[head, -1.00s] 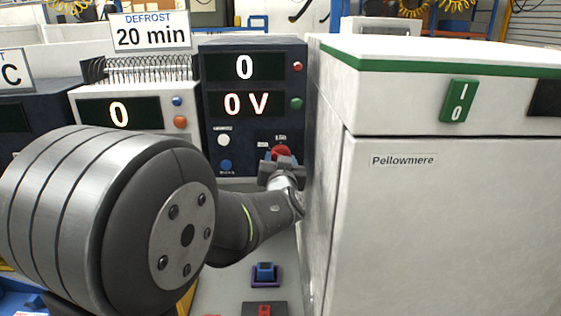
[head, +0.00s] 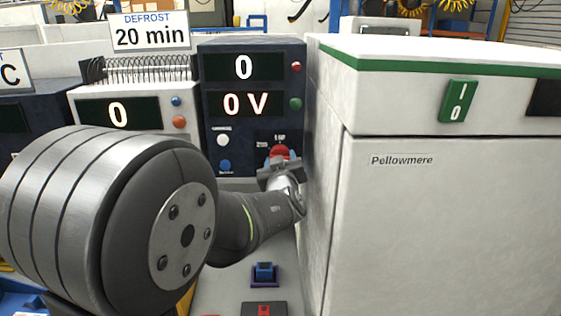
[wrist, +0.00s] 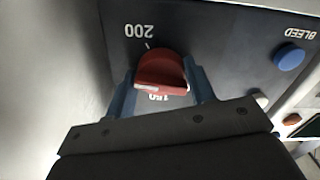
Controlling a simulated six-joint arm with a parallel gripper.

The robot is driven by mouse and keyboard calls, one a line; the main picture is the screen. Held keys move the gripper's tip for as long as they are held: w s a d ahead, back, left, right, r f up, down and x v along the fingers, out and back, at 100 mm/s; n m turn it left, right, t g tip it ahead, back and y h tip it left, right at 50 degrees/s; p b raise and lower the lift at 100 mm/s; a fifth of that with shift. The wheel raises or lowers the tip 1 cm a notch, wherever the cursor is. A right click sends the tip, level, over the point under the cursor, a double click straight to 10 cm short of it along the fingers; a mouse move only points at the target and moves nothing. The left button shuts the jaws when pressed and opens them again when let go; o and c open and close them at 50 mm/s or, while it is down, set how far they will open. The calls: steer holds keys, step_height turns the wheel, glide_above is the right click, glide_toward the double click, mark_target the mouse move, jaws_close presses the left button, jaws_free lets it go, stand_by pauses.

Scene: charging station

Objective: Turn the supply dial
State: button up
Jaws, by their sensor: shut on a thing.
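The supply dial is a red knob (head: 279,152) low on the right of the dark blue supply unit (head: 212,150). In the wrist view the red knob (wrist: 163,72) sits between the two blue fingers of my gripper (wrist: 160,80), which is shut on it. The panel around it carries the marks "200" and "150", upside down in this view. A pale mark on the knob shows at its lower left edge. In the head view my gripper (head: 280,163) covers the lower part of the dial. The unit's displays read "0" and "0 V".
A white cabinet (head: 440,220) labelled Pellowmere stands close on the right of my gripper. A white unit (head: 90,97) showing "0" stands left of the supply. A blue BLEED button (wrist: 289,57) is on the same panel. A blue switch (head: 264,271) lies on the bench below.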

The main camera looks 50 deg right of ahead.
steer(key=shift+n, duration=0.3)
steer(key=o, duration=1)
steer(key=shift+c, duration=0.2)
steer(key=v, duration=1.7)
steer(key=shift+s+a, duration=0.2)
steer(key=shift+r, duration=0.1)
